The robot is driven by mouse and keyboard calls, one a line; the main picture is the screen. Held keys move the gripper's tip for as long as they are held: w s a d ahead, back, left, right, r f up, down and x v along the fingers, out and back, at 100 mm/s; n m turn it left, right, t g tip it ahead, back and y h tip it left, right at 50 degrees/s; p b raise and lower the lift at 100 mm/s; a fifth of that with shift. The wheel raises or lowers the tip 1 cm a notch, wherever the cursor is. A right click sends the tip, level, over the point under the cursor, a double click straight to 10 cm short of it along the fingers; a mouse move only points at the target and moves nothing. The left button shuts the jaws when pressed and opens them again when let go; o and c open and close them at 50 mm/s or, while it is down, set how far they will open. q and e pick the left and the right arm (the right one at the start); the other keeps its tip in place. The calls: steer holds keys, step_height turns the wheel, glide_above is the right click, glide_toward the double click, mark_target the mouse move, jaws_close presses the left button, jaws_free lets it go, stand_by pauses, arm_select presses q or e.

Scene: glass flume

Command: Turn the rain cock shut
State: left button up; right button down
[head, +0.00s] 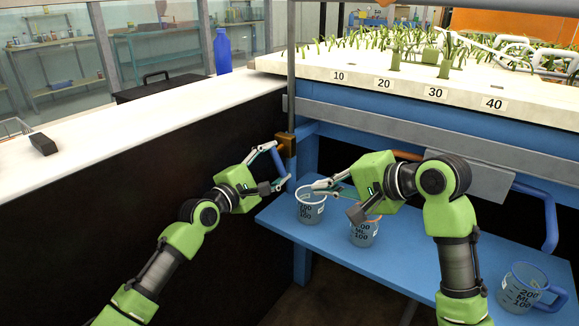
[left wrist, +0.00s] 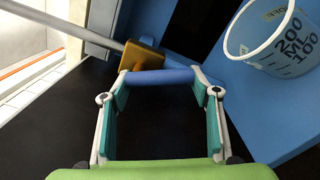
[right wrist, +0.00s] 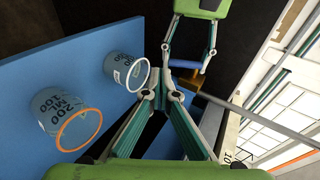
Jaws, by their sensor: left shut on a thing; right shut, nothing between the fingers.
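The rain cock has a brass body (head: 288,141) on a thin upright pipe at the corner of the flume stand; it also shows in the left wrist view (left wrist: 143,55). Its blue handle (head: 278,161) points down from the body in the head view. My left gripper (head: 277,166) is shut on this handle, which spans between the fingertips in the left wrist view (left wrist: 160,76). My right gripper (head: 322,188) is shut and empty, to the right of the cock and above a measuring cup; its fingertips also show in the right wrist view (right wrist: 163,82).
A blue shelf (head: 395,262) holds a measuring cup (head: 310,212) below my right gripper, a second cup (head: 363,236) beside it and a third (head: 520,292) at right. A white counter (head: 130,140) runs along the left. A planted tray (head: 350,90) is above.

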arm_select(q)
steer(key=shift+f, duration=0.15)
arm_select(e)
step_height(320, 180, up, 5)
steer(key=w+d, duration=0.1)
steer(key=w, duration=0.1)
glide_toward(283, 167)
steer(key=shift+t, duration=0.4)
steer(key=x, duration=0.7)
steer(key=shift+s+a+f, duration=0.15)
steer(key=shift+s, duration=0.05)
